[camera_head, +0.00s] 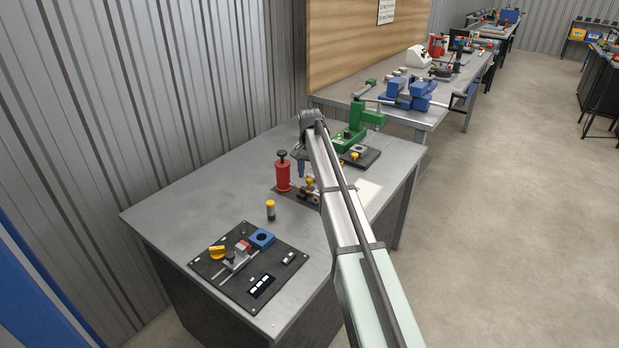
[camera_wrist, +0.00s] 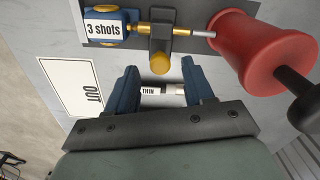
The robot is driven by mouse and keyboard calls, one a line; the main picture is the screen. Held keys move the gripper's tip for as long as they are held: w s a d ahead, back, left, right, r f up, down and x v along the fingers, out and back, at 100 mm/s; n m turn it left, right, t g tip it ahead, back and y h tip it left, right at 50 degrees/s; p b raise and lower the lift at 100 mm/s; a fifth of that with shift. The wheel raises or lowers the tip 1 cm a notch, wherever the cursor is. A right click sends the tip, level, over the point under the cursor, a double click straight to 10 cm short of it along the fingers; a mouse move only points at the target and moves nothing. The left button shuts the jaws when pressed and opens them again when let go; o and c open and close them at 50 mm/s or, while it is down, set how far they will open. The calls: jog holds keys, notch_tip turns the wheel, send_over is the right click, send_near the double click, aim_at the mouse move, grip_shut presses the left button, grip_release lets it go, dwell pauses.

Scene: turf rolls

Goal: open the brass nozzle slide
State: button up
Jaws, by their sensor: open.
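In the wrist view the brass nozzle (camera_wrist: 164,29) runs sideways from a blue block labelled "3 shots" (camera_wrist: 108,26) toward the red bottle (camera_wrist: 246,50). A dark bracket crosses it and ends in a round brass knob (camera_wrist: 160,65). My gripper (camera_wrist: 162,82) is open, its two blue fingers apart on either side below the knob. A small white label reading "THIN" (camera_wrist: 152,91) shows between the fingers; I cannot tell whether anything touches them. In the head view my gripper (camera_head: 301,168) hangs over the brass parts (camera_head: 309,183), which my arm partly hides, beside the red bottle (camera_head: 283,172).
A white "OUT" pad (camera_wrist: 74,86) lies left in the wrist view. In the head view, a green press (camera_head: 352,138) stands behind, a yellow-capped vial (camera_head: 270,211) in front, and a black panel (camera_head: 222,283) at the near left. Grey bench top (camera_head: 170,210) is clear at left.

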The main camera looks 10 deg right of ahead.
jog(key=shift+f, duration=1.05)
jog(key=shift+d, duration=0.15)
grip_shut()
